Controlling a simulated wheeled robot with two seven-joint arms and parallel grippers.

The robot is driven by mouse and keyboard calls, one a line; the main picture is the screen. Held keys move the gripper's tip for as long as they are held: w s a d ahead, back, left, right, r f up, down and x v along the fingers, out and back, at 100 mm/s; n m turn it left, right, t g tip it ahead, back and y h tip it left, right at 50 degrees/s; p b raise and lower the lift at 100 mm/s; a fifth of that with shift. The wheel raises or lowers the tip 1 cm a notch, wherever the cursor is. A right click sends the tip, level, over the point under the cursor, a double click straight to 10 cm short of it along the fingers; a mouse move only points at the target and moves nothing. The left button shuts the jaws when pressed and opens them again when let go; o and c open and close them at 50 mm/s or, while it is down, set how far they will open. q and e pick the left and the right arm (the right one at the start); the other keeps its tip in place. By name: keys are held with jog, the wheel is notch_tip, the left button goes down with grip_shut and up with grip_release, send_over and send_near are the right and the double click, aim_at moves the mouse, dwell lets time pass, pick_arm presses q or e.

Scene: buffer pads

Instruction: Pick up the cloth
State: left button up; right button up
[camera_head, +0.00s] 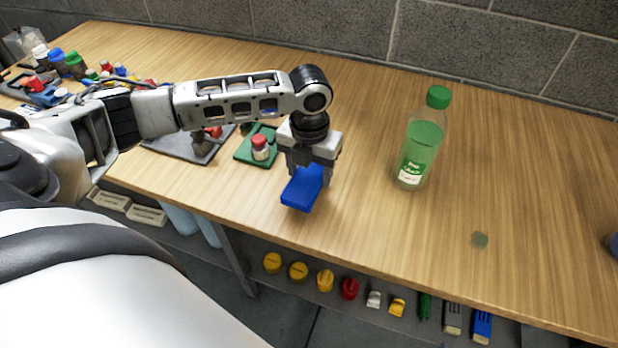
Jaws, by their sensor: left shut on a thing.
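The cloth (302,190) is a blue, flat, folded-looking piece near the front edge of the wooden table. My left gripper (308,172) points down over the table and is shut on the blue cloth. The cloth looks tilted below the fingers; I cannot tell whether its lower edge touches the table. The fingertips are partly hidden behind the cloth. My right gripper is not in view.
A bottle of green liquid (421,142) stands to the right. A green pad (243,155) holds a red-capped jar (260,147). A dark tray (215,147) and several small items lie left. The right side is mostly clear.

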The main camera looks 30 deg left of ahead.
pick_arm(q)
jog(key=s+d+r, duration=0.2)
jog(key=d+r, duration=0.7)
jog(key=d, duration=0.4)
jog(key=shift+s+d+r+b, duration=0.3)
jog(key=shift+d+r, duration=0.1)
jog(key=shift+o, duration=0.4)
